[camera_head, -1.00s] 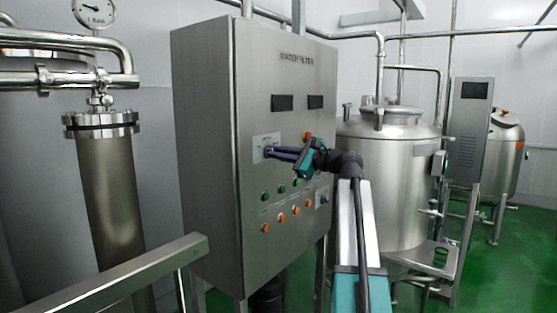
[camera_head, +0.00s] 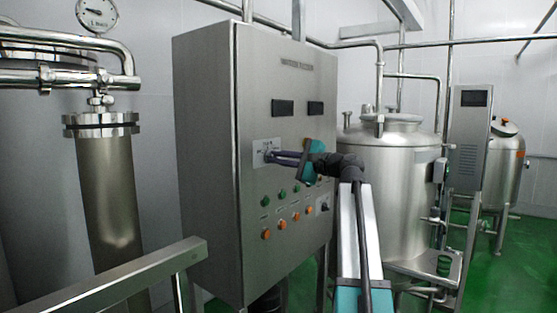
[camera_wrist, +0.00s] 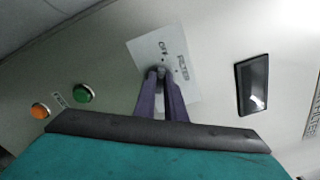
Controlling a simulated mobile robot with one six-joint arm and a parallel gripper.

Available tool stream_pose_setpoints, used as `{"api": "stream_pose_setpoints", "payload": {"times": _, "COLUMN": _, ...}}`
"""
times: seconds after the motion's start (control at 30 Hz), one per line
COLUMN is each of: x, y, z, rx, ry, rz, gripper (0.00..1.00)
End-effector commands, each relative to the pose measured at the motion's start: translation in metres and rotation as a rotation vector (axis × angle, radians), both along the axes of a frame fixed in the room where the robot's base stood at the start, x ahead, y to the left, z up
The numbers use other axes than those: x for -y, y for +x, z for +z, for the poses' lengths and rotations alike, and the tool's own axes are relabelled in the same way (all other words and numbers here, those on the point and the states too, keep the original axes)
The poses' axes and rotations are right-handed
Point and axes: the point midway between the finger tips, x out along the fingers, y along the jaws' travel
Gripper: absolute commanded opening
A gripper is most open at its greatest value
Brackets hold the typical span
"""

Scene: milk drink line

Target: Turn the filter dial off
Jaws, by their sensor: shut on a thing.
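The filter dial (camera_wrist: 161,72) is a small grey knob on a pale label plate (camera_wrist: 178,58) with "OFF" and other lettering. In the head view the plate (camera_head: 266,145) sits on the front of the steel water filter cabinet (camera_head: 290,200). My gripper (camera_head: 270,155) reaches the plate from the right, and its two purple fingers (camera_wrist: 161,78) close around the knob in the wrist view. The fingers cover most of the knob, so I cannot tell exactly where its pointer stands.
Green buttons (camera_head: 265,201) and orange buttons (camera_head: 266,234) sit below the dial. Two dark displays (camera_head: 283,107) are above it. A steel tank (camera_head: 395,190) stands right of the cabinet, and a metal rail (camera_head: 130,275) crosses the lower left.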

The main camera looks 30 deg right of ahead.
Motion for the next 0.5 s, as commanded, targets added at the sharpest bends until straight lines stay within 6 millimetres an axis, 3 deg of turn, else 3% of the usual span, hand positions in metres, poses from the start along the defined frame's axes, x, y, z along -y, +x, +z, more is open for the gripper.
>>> {"api": "stream_pose_setpoints", "payload": {"times": 0.03, "x": -0.0003, "y": -0.0002, "z": -0.0007, "rx": -0.001, "ry": -0.003, "rz": 0.001, "gripper": 0.00}}
{"api": "stream_pose_setpoints", "payload": {"times": 0.07, "x": -0.0003, "y": -0.0002, "z": -0.0007, "rx": -0.001, "ry": -0.003, "rz": 0.001, "gripper": 0.14}}
{"api": "stream_pose_setpoints", "payload": {"times": 0.17, "x": -0.0002, "y": -0.0002, "z": -0.0007, "rx": -0.001, "ry": -0.003, "rz": 0.000, "gripper": 0.29}}
{"api": "stream_pose_setpoints", "payload": {"times": 0.5, "x": 0.0004, "y": -0.0008, "z": -0.0005, "rx": 0.000, "ry": 0.000, "rz": -0.001, "gripper": 0.29}}
